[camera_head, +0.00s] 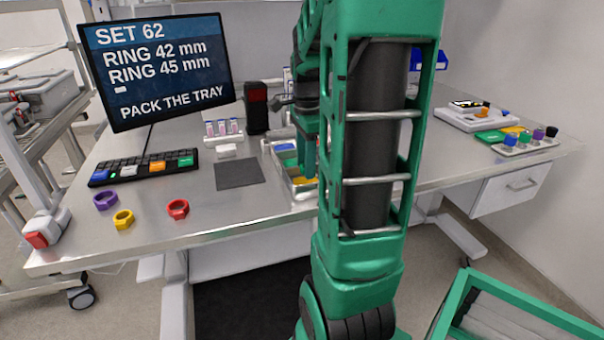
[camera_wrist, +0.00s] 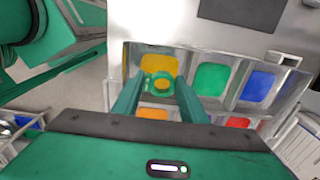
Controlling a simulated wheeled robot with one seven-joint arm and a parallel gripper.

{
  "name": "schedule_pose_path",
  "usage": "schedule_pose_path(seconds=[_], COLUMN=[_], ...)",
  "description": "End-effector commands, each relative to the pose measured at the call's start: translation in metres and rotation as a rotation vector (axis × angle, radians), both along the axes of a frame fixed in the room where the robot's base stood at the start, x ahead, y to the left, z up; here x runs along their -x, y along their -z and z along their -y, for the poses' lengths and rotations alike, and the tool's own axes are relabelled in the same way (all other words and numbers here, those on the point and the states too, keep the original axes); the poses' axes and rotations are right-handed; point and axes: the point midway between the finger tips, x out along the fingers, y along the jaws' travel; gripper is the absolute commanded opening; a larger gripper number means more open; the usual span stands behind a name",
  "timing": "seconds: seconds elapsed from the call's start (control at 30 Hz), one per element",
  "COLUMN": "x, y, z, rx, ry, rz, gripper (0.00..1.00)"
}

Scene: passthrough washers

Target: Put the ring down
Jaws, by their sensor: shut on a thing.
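A green ring (camera_wrist: 147,83) is held between the fingertips of my gripper (camera_wrist: 160,90) in the wrist view. Yellow shows through its hole. Below it is a metal tray (camera_wrist: 186,93) with coloured pads in compartments; the ring overlaps the yellow pad (camera_wrist: 161,62) in the picture. I cannot tell whether the ring touches the tray floor. A green pad (camera_wrist: 211,78) and a blue pad (camera_wrist: 258,84) lie to the right, an orange pad (camera_wrist: 152,113) and a red pad (camera_wrist: 238,122) nearer. In the head view my arm hides much of the tray (camera_head: 300,190).
Purple (camera_head: 105,200), yellow (camera_head: 123,219) and red (camera_head: 178,208) rings lie on the bench at left. A dark mat (camera_head: 239,173) lies left of the tray. A keyboard (camera_head: 145,168) and monitor (camera_head: 160,72) reading "RING 42 mm, RING 45 mm, PACK THE TRAY" stand behind.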

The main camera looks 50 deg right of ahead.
Motion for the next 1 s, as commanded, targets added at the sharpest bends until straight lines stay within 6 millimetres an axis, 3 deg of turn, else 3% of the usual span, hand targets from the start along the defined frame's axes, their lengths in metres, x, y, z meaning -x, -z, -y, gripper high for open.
schedule_pose_path(seconds=[0.23,0.63,0.67,0.73,1.0], x=[0.000,-0.001,-0.001,-0.001,-0.001], y=[0.032,0.037,0.037,0.037,0.036], z=[-0.001,-0.002,-0.002,-0.002,-0.002], rx=[-0.002,-0.002,-0.001,-0.001,-0.001], ry=[-0.001,-0.003,-0.003,-0.003,-0.003], rz=[-0.002,-0.001,0.000,0.000,0.000], gripper=[0.18,0.18,0.43,0.57,0.57])
